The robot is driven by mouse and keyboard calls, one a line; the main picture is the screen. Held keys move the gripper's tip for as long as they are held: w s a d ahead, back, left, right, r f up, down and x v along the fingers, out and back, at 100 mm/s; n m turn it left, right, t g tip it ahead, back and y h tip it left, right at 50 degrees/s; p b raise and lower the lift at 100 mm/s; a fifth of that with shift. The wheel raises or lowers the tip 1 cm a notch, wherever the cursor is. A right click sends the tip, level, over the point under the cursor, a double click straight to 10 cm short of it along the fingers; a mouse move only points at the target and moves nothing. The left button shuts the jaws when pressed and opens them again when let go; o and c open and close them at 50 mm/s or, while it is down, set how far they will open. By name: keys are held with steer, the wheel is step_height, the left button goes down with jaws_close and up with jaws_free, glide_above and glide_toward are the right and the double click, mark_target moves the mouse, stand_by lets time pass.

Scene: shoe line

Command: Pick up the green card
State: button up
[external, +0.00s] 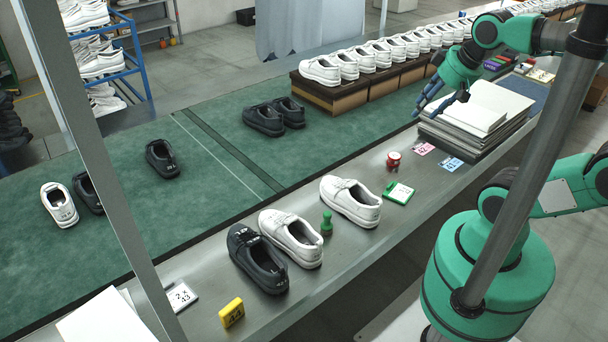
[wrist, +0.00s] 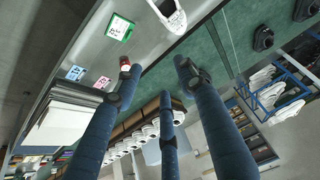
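The green card (external: 398,192), white-faced with a green border and print, lies flat on the grey metal ledge, right of a white shoe (external: 351,201). The card also shows near the top of the wrist view (wrist: 119,27). My gripper (external: 438,101) is in the air above and behind the card, by the paper stack, and apart from the card. In the wrist view my gripper (wrist: 155,74) has its blue fingers spread with nothing held between them.
A red stamp (external: 393,160), a pink card (external: 423,148) and a blue card (external: 452,164) lie near the green card. The paper stack (external: 470,137) stands to the right. A green stamp (external: 326,224) stands between shoes. Bare ledge lies in front of the card.

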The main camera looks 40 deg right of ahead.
steer(key=c, duration=0.5)
steer(key=w+d+f+m+g+p, duration=0.2)
steer(key=w+d+f+m+p, duration=0.15)
steer(key=w+f+m, duration=0.45)
steer(key=w+d+f+m+g+p, duration=0.2)
steer(key=w+d+f+m, duration=0.15)
steer(key=w+f, duration=0.4)
steer(key=s+d+f+m+g+p, duration=0.1)
steer(key=d+f+m, duration=0.2)
steer(key=f, duration=0.9)
steer(key=shift+s+d+f+m+g, duration=0.25)
steer(key=shift+s+d+m+g, duration=0.1)
steer(key=shift+m, duration=0.1)
steer(key=shift+f, duration=0.1)
